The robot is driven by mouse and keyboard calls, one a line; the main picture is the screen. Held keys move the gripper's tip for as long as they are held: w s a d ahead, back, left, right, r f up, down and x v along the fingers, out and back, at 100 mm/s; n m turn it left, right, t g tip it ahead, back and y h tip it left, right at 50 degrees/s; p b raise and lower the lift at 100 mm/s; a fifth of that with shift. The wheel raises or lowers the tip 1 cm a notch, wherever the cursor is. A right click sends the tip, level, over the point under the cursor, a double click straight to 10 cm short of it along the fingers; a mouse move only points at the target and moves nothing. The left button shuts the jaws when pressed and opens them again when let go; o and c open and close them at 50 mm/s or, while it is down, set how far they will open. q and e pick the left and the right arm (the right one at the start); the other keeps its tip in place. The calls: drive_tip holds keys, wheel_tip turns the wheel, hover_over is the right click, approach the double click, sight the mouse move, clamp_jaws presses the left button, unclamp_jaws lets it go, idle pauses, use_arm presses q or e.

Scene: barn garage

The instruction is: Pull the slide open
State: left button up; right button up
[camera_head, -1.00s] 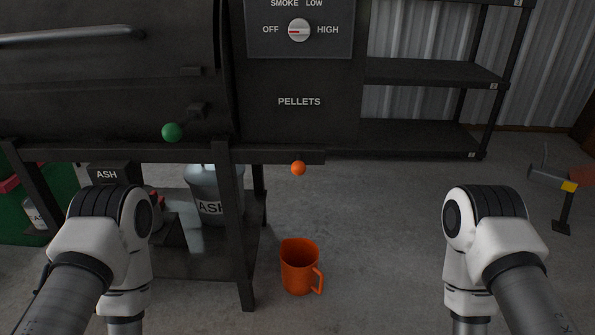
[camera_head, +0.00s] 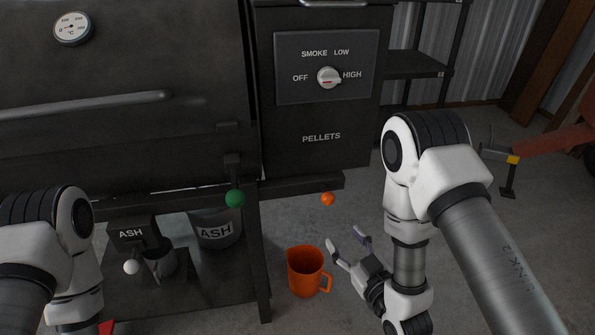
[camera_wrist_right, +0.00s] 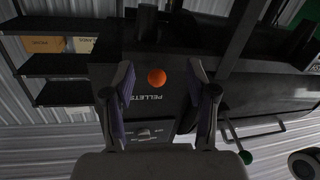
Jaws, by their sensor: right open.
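The orange ball knob (camera_head: 328,198) sits under the black pellet hopper (camera_head: 322,170) labelled PELLETS, at the lower edge of the smoker. The slide behind the knob is mostly hidden. My right gripper (camera_head: 346,238) is open and empty, a little below and right of the knob in the head view. In the right wrist view, which is upside down, the orange knob (camera_wrist_right: 157,78) appears between the two open fingers (camera_wrist_right: 160,72), apart from them. My left arm shows at the left, but its gripper is out of view.
A green knob (camera_head: 235,198) and a white knob (camera_head: 131,267) are to the left. An orange mug (camera_head: 305,271) stands on the floor below. Shelving (camera_head: 412,65) stands behind right.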

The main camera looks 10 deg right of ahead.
sight(331, 202)
drive_tip(key=shift+t, duration=0.3)
drive_tip(key=r, duration=0.2)
drive_tip(key=w+r+p, duration=0.1)
drive_tip(key=r, duration=0.1)
drive_tip(key=w+r, duration=0.1)
drive_tip(key=r, duration=0.1)
drive_tip(key=shift+a+p, duration=0.3)
drive_tip(key=shift+p, duration=0.05)
drive_tip(key=b+x, duration=0.1)
drive_tip(key=x, duration=0.6)
drive_tip(key=shift+a+f, duration=0.1)
use_arm(q)
drive_tip(key=shift+a+r, duration=0.2)
drive_tip(key=shift+r, duration=1.05)
use_arm(e)
clamp_jaws()
